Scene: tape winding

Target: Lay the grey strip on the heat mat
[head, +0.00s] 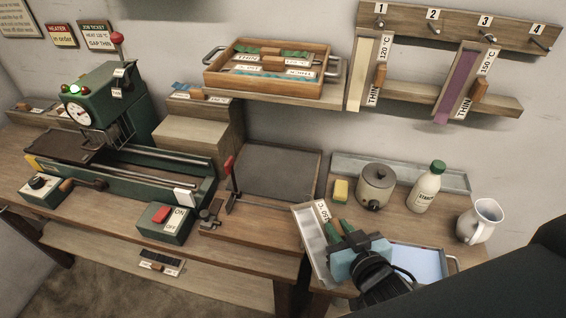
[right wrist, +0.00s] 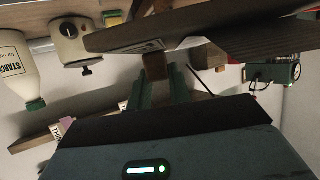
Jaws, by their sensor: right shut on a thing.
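My right gripper (head: 340,228), with green fingers, is shut on the wooden grip block of a board that carries a pale grey strip (head: 309,238) and a white label. The board is held tilted over the right part of the bench, in front of the pot. In the right wrist view the green fingers (right wrist: 160,85) close on the wooden block under the board (right wrist: 210,22). A flat dark grey mat (head: 282,170) lies on the bench behind the red-handled lever; whether this is the heat mat I cannot tell. My left gripper is not in view.
A pot (head: 375,187), a starch bottle (head: 425,188) and a white jug (head: 480,221) stand behind. A green machine (head: 105,100) stands left. Cream (head: 362,70) and purple (head: 458,86) strips hang on pegs.

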